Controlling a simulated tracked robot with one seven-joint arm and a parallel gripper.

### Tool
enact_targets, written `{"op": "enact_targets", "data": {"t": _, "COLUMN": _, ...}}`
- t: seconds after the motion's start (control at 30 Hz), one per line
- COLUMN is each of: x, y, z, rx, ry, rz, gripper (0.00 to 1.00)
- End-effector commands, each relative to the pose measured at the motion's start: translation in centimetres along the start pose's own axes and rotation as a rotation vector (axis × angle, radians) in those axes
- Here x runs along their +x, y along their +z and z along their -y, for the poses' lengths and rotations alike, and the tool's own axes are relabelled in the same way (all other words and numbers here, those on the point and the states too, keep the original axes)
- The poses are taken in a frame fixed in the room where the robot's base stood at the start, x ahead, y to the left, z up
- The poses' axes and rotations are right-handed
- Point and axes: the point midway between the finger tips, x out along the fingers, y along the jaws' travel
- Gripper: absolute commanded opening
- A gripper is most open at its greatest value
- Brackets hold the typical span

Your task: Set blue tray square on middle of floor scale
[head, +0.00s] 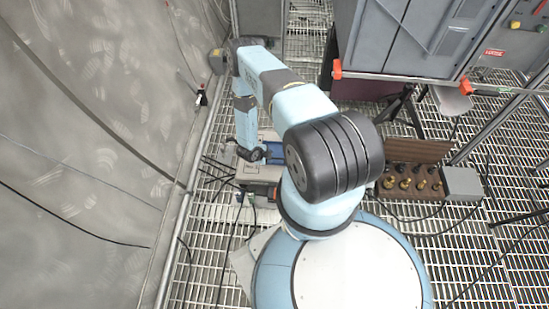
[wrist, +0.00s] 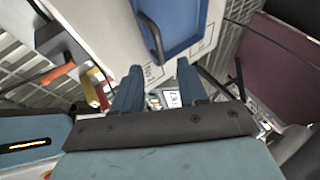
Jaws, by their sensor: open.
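The blue tray (wrist: 175,22) shows at the top of the wrist view, cut off by the frame edge, with a dark bar-like handle (wrist: 151,38) on its near left side. It rests on the pale top of the floor scale (wrist: 105,30) and looks turned relative to the picture. In the head view a small part of the blue tray (head: 274,152) shows on the scale (head: 258,173); my arm hides the rest. My gripper (wrist: 159,77) is open and empty, its fingers short of the tray's near edge. Whether the tray is centred cannot be told.
A rack of brass fittings (head: 411,181) and a grey box (head: 462,184) stand to the right on the grating. Grey cabinets (head: 400,40) stand behind. A pale curtain wall (head: 90,130) runs along the left. Cables lie on the floor near the scale.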

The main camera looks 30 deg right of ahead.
Motion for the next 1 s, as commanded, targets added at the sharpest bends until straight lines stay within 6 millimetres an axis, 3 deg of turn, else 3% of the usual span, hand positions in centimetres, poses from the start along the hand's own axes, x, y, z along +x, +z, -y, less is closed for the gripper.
{"op": "enact_targets", "data": {"t": 0.2, "x": -2.3, "y": 0.1, "z": 0.0, "rx": 0.001, "ry": 0.001, "rz": 0.001, "gripper": 0.42}}
{"op": "enact_targets", "data": {"t": 0.57, "x": -3.2, "y": 0.4, "z": 0.8, "rx": -0.005, "ry": -0.002, "rz": 0.013, "gripper": 0.42}}
{"op": "enact_targets", "data": {"t": 0.77, "x": -6.7, "y": 2.9, "z": 6.6, "rx": -0.06, "ry": -0.011, "rz": 0.103, "gripper": 0.42}}
{"op": "enact_targets", "data": {"t": 1.0, "x": -13.8, "y": 5.7, "z": 15.2, "rx": -0.176, "ry": -0.033, "rz": 0.249, "gripper": 0.42}}
